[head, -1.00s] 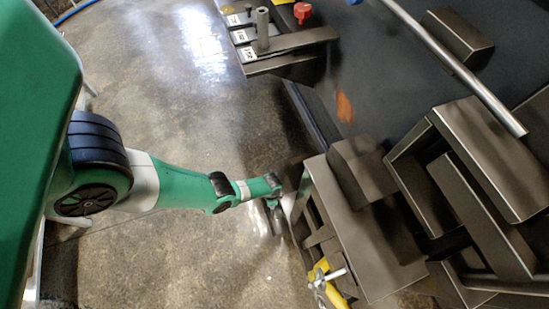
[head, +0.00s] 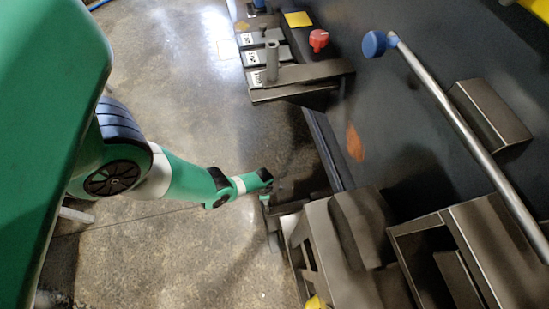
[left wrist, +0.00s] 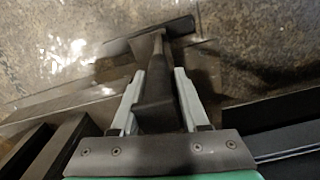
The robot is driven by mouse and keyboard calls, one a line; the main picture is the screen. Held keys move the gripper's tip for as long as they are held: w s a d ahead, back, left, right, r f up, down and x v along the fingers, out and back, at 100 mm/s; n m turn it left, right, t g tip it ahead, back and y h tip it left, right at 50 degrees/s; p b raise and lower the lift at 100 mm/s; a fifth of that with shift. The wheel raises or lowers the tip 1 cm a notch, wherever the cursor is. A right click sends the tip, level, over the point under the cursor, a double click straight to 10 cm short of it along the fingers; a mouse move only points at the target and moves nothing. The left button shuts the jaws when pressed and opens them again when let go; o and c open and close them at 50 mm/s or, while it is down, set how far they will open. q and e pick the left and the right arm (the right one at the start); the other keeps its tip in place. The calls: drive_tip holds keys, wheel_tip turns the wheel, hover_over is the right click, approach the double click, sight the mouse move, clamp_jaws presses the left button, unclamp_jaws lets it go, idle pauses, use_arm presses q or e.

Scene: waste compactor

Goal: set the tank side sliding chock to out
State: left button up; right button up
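My left gripper (head: 266,194) is low beside the machine's edge in the head view, at the upper left corner of a dark metal box frame (head: 318,240). In the left wrist view a dark metal bar with a crosspiece at its far end (left wrist: 152,88) stands between the two pale fingers of my left gripper (left wrist: 158,85). It looks like the handle of the sliding chock, but I cannot be sure. The fingers are apart on both sides of the bar; whether they touch it is unclear. The head view hardly shows this bar. My right gripper is not in view.
A metal rail with a blue end cap (head: 374,44) crosses the machine's dark top. A red knob (head: 318,39) and a bracket with an upright post (head: 272,62) and labelled plates are at the top. A yellow part (head: 316,302) shows at the bottom edge. Open floor (head: 190,255) lies left.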

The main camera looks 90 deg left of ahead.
use_arm(q)
drive_tip(key=shift+o, duration=1.4)
drive_tip(key=shift+a, duration=0.2)
drive_tip(key=shift+d, duration=0.15)
drive_tip(key=shift+r, duration=0.15)
wheel_tip(320, 180, up, 12)
drive_tip(key=p, duration=1)
drive_tip(key=shift+f, duration=0.25)
